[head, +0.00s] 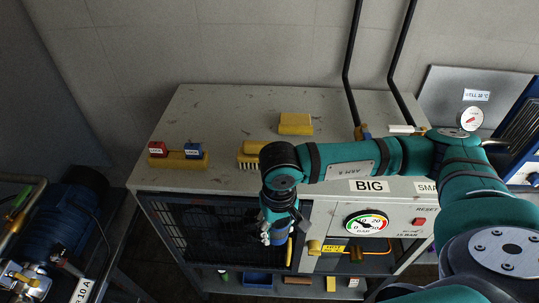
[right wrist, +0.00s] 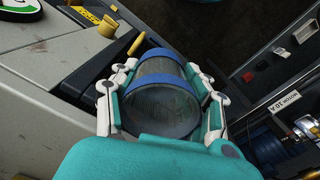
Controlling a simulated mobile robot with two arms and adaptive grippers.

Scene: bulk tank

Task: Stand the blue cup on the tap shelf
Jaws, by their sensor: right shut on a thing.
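The blue cup (right wrist: 155,108) looks like a clear cylinder with blue bands. My right gripper (right wrist: 163,88) is shut on it, with a finger on each side. In the head view my right gripper (head: 278,232) hangs at the front of the grey cabinet, before the dark mesh opening; the cup is hard to make out there. A yellow tap (head: 315,247) is on the front panel to the right of the gripper. The tap also shows in the right wrist view (right wrist: 107,26). I cannot tell for sure which surface is the tap shelf. My left gripper is not in view.
The grey cabinet top (head: 215,120) holds a yellow block (head: 295,123), a brush (head: 250,153) and a yellow holder (head: 178,160) with red and blue blocks. A pressure gauge (head: 367,222) is right of the tap. A low shelf (head: 315,284) below holds small items. A blue motor (head: 65,215) stands left.

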